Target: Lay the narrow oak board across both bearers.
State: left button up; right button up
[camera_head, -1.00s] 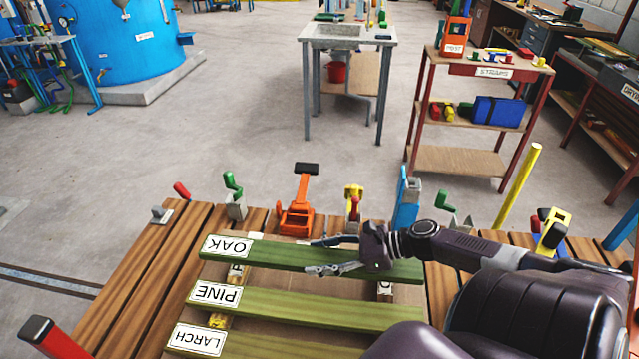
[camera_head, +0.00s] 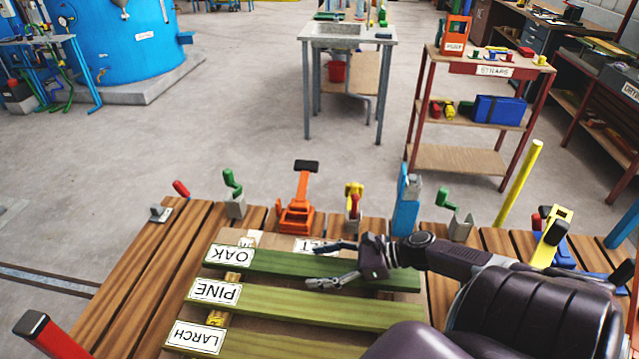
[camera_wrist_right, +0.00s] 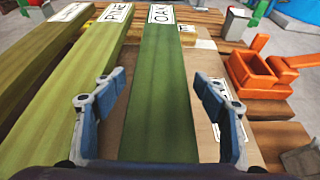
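The green oak board (camera_head: 290,264), labelled OAK, lies across the rear of the board row, parallel to the pine board (camera_head: 300,300) and the larch board (camera_head: 275,342). A yellowish bearer (camera_head: 217,318) shows in the gaps near the labelled ends. I cannot make out the other bearer clearly; boards and my arm cover that side. My right gripper (camera_head: 317,265) is over the oak board. In the right wrist view, its fingers (camera_wrist_right: 158,85) are spread on either side of the oak board (camera_wrist_right: 160,110), with gaps on both sides. My left gripper is out of view.
Behind the boards, an orange clamp-like tool (camera_head: 298,205), a green-handled clamp (camera_head: 234,195) and a blue post (camera_head: 406,205) stand along the slatted bench's far edge (camera_head: 150,265). White cards (camera_head: 317,245) lie just behind the oak board. Open floor lies beyond.

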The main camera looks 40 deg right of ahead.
jog(key=shift+r, duration=0.3)
jog(key=p+v, duration=0.1)
jog(key=v, duration=1.1)
dwell(0.3)
